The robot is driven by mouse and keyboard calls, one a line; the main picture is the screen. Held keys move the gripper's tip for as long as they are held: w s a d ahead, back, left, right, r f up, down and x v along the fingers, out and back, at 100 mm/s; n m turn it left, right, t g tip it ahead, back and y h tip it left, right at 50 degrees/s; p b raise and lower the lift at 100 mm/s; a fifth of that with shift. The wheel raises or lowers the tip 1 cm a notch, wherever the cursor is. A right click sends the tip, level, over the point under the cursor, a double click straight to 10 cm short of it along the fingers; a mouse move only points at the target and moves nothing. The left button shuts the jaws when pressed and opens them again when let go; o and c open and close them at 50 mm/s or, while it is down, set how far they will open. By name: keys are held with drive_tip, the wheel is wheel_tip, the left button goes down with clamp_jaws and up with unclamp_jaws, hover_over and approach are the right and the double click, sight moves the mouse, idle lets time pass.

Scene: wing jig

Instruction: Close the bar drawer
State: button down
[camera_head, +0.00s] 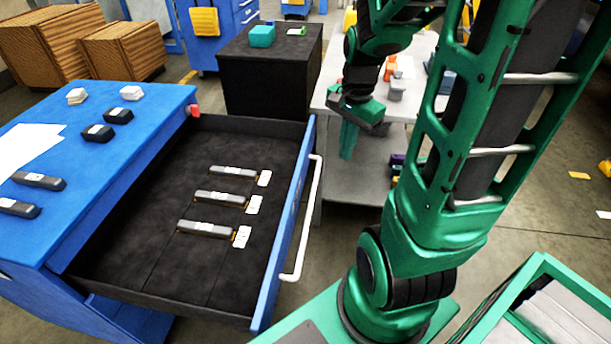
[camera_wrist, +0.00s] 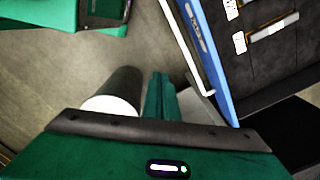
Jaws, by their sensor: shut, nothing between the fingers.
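The bar drawer (camera_head: 150,243) stands pulled out from a blue cabinet (camera_head: 105,165). Inside it lie 3 grey bars with white tags, the middle one (camera_head: 220,197) among them. Its blue front carries a white handle (camera_head: 304,225). In the wrist view the blue drawer front (camera_wrist: 208,62) and white handle (camera_wrist: 190,50) are at upper right. My gripper (camera_head: 348,140) is to the right of the drawer front, near its far end, pointing down and apart from the handle. Its green fingers (camera_wrist: 160,95) are together and empty.
A grey table (camera_head: 345,180) with small parts stands behind my gripper. A black cabinet (camera_head: 268,80) is beyond the drawer. More bars and small blocks lie on the blue cabinet top. A green crate (camera_head: 540,262) is at lower right. Floor shows beside the handle.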

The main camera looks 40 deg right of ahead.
drive_tip(key=w+f+m+t+y, duration=0.1)
drive_tip(key=w+f+m+y, duration=0.1)
drive_tip(key=w+f+m, duration=0.9)
drive_tip(key=w+x, duration=0.1)
drive_tip(key=x, duration=0.7)
drive_tip(key=shift+w, duration=0.25)
drive_tip(key=shift+d, duration=0.15)
